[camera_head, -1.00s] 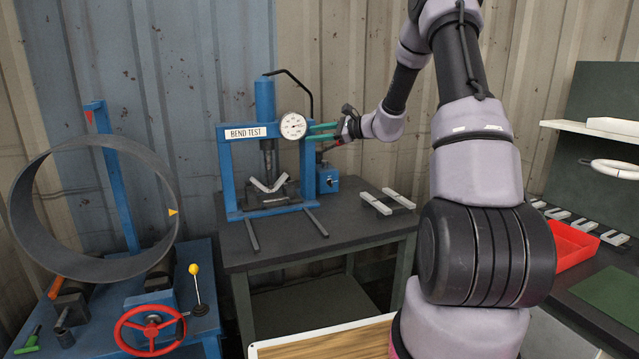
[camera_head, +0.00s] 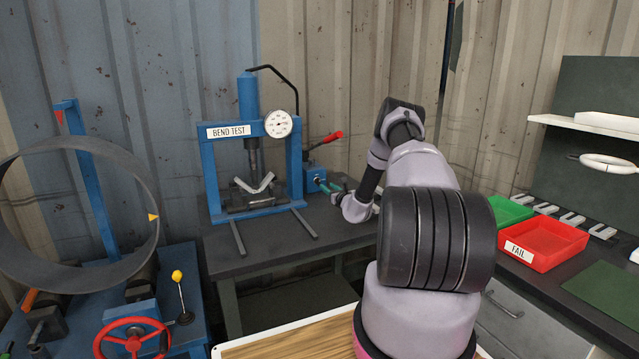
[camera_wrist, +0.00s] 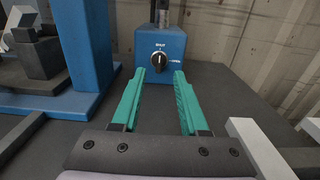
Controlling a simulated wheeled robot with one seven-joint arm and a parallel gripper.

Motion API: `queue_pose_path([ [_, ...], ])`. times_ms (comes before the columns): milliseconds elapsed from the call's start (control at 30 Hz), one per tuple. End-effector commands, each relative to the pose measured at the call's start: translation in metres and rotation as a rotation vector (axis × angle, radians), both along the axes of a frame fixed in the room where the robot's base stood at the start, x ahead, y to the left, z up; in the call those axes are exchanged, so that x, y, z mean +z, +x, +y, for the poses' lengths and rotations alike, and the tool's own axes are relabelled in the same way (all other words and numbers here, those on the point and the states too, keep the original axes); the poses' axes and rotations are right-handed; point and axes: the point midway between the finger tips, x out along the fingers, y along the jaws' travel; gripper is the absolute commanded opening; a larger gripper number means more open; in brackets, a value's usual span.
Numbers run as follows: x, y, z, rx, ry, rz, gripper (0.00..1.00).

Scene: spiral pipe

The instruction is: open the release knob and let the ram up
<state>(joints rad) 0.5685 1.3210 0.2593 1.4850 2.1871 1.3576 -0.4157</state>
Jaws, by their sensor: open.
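The blue bend-test press (camera_head: 211,170) stands on the dark table, with its ram (camera_head: 253,158) above a bent V-shaped piece (camera_head: 255,184). The blue pump box (camera_head: 312,178) stands at the press's right side, with a red-gripped lever above it. In the wrist view the round black release knob (camera_wrist: 158,61) is on the box's front face, with a pale pointer mark and small lettering around it. My gripper (camera_wrist: 159,76) is open, its two green fingers pointing at the box with the knob between and just beyond their tips. Nothing is between the fingers. Contact with the knob cannot be told.
The red lever grip (camera_head: 332,137) sticks out up and right of the box. A pale bar (camera_wrist: 258,148) lies right of my gripper in the wrist view. A red FAIL tray (camera_head: 543,244) and a green tray (camera_head: 508,213) stand on the right bench.

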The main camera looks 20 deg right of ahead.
Motion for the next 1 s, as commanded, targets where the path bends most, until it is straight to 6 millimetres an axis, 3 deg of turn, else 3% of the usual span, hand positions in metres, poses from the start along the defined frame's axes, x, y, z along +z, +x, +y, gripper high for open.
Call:
queue_pose_path([
  [200,0.0,0.044,0.003,0.003,-0.001,-0.002,0.44],
  [400,0.001,0.069,0.003,0.002,-0.001,-0.002,0.44],
  [800,0.001,0.076,0.004,0.003,0.0,0.0,0.44],
  [833,0.001,0.076,0.004,0.003,0.0,0.0,0.36],
  [933,0.001,0.076,0.004,0.003,0.0,0.0,0.0],
  [1000,0.001,0.076,0.004,0.003,0.0,0.0,0.0],
])
